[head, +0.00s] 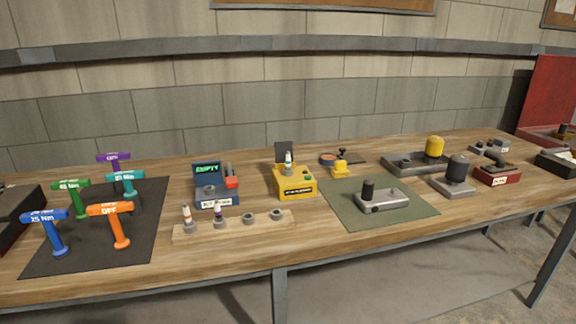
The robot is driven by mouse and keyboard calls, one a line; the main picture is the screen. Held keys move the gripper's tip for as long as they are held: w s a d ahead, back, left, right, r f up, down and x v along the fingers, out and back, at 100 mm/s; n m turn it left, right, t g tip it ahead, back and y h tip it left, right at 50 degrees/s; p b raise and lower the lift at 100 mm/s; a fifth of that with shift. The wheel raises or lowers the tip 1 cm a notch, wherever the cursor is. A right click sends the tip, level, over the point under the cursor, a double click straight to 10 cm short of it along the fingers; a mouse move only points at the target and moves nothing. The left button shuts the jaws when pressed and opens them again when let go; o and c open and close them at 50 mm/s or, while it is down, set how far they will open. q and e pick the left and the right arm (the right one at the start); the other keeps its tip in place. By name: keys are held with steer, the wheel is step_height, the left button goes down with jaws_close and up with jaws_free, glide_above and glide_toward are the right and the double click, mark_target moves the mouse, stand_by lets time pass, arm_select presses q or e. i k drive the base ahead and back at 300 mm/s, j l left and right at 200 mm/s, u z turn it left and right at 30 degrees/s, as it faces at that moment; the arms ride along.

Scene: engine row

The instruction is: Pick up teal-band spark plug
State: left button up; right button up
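A small white spark plug with what looks like a teal band (288,158) stands upright in the top of a yellow box device (295,184) near the middle of the bench. Two other spark plugs stand in a wooden rack (263,228) at the front: one with an orange-looking band (186,214) at its left end, and one with a purple-looking band (217,211) beside it. The two holders to their right look empty. Neither of my grippers is in view.
A blue tester (213,199) with a lit screen stands left of the yellow device. Several coloured T-handle tools stand on a dark mat (88,252) at left. A green mat (410,217) at right carries a grey metal block (382,200). Bare wood lies along the front edge.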

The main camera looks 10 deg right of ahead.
mark_target(288, 167)
steer(key=z, duration=3.7)
steer(key=u, duration=3.25)
steer(key=i+l+z, duration=0.45)
steer(key=i+z, duration=0.15)
steer(key=i, duration=0.15)
